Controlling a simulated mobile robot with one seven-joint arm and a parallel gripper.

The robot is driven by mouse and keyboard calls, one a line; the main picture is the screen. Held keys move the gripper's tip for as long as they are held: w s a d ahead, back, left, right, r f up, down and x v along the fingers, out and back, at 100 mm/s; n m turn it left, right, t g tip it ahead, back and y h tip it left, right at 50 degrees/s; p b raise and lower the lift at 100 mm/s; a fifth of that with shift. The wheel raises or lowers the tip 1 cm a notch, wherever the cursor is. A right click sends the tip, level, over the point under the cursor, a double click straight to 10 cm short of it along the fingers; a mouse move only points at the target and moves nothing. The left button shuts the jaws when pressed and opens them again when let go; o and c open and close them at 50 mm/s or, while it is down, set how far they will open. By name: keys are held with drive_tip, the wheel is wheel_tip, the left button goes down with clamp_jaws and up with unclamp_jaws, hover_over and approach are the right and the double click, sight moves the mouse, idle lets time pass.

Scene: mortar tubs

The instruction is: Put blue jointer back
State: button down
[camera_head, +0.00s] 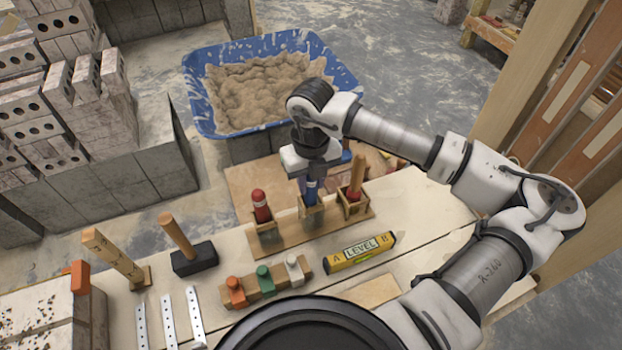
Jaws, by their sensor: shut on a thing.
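The blue jointer (311,192) shows as a blue handle below my gripper (309,180), which is shut on it and points down. The handle is upright at the middle holder of a wooden rack (282,240). Its lower end is hidden by the holder's front, so I cannot tell how deep it sits. A red-handled tool (261,206) stands in the left holder.
A blue tub of mortar (222,128) stands behind the bench. In front of the rack are a yellow level (360,252) and a block with orange, green and white pieces (265,284). A hammer (192,256) stands left. Bricks (100,185) fill the far left.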

drive_tip(key=shift+f+b, duration=0.35)
drive_tip(key=shift+b, duration=0.15)
idle(0.3)
drive_tip(key=c, duration=1.1)
unclamp_jaws()
drive_tip(key=shift+o, duration=0.2)
drive_tip(key=shift+r, duration=0.1)
wheel_tip(320, 180, up, 14)
drive_tip(key=b, duration=0.1)
drive_tip(key=shift+f+b, duration=0.2)
drive_tip(key=shift+b, duration=0.2)
